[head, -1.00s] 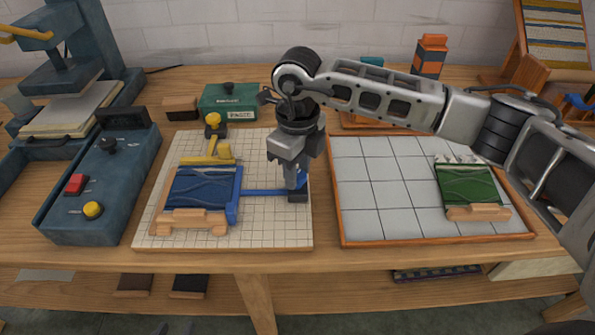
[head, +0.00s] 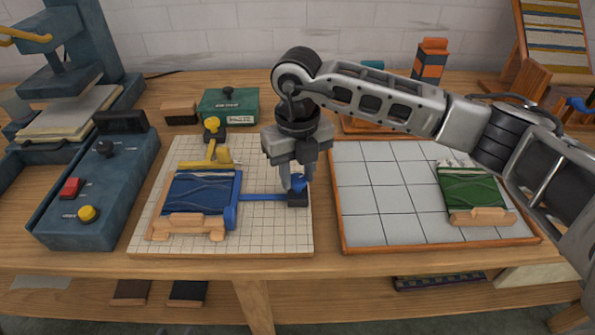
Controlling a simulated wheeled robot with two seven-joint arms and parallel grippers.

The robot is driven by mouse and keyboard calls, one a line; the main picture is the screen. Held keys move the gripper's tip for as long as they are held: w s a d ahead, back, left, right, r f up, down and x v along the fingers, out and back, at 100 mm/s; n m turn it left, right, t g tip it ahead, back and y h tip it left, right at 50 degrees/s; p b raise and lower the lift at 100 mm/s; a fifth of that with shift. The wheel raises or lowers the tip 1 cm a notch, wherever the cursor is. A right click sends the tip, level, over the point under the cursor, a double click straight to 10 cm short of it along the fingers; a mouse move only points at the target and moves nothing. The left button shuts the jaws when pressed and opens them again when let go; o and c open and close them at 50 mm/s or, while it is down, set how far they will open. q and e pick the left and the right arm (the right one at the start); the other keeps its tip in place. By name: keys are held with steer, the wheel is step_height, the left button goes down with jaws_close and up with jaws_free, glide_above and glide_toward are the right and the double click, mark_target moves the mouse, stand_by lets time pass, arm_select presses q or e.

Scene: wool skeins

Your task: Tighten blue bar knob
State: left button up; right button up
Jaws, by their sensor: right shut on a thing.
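The blue bar (head: 262,197) runs rightward from a blue clamp piece (head: 231,209) at the right side of the blue wool skein (head: 199,193) to a dark block (head: 298,200) near the gridded board's right edge. The blue knob (head: 300,183) sits on top of that block. My right gripper (head: 297,185) points straight down and is shut on the knob, hiding part of it. My left gripper is not in view.
The white gridded board (head: 270,232) lies mid-table, with a yellow bar and knob (head: 213,129) behind the skein. A tiled tray (head: 385,212) with a green skein (head: 470,190) lies right. A blue control box (head: 98,185) stands left.

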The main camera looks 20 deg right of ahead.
mark_target(298, 178)
steer(key=shift+r, duration=0.1)
steer(key=o, duration=1)
step_height(298, 178, up, 16)
steer(key=shift+b, duration=0.4)
